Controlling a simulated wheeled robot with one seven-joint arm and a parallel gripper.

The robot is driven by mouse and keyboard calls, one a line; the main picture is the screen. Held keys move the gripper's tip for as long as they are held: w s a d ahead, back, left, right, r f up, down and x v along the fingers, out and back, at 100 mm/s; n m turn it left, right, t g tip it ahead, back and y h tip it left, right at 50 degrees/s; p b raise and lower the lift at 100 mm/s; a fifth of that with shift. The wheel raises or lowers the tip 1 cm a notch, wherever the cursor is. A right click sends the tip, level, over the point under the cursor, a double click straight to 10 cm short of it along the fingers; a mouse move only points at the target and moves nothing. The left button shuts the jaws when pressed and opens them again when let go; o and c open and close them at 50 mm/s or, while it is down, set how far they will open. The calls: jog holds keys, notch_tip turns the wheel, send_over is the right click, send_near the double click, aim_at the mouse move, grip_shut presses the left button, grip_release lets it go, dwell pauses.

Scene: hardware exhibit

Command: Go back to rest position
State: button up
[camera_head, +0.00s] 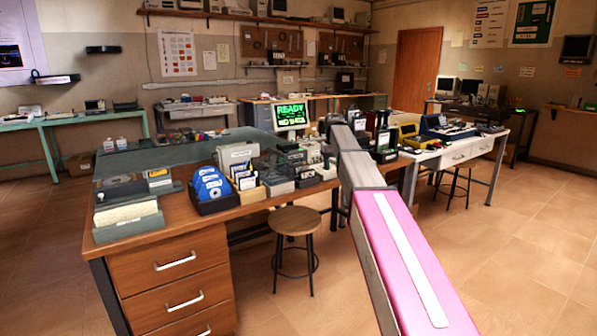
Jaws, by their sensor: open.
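My arm (400,255) reaches from the bottom right up and away over the right part of the wooden desk. Its near link is pink with a white strip, and the links beyond it (355,165) are grey. The far end of the arm is small and lies among dark desk items. I cannot make out my gripper or its fingers there. The arm hides part of the desk behind it.
The wooden desk (183,237) holds blue disks in a black rack (211,188), boxes and a green-lit monitor (291,116). A round stool (294,221) stands before it. A white table (462,153) with devices stands right. The floor at right (530,220) is clear.

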jog(key=s+d+f+m, duration=0.1)
jog(key=s+f, duration=0.6)
jog(key=f, duration=0.3)
jog(key=s+d+f, duration=0.2)
jog(key=s+f, duration=0.6)
jog(key=f, duration=0.2)
jog(key=s+d+f, duration=0.1)
jog(key=s+f, duration=0.6)
jog(key=s, duration=0.3)
jog(key=s+d+f+m, duration=0.1)
jog(key=s+f, duration=0.6)
jog(key=s, duration=0.4)
jog(key=shift+f+m, duration=0.2)
jog(key=shift+m, duration=0.1)
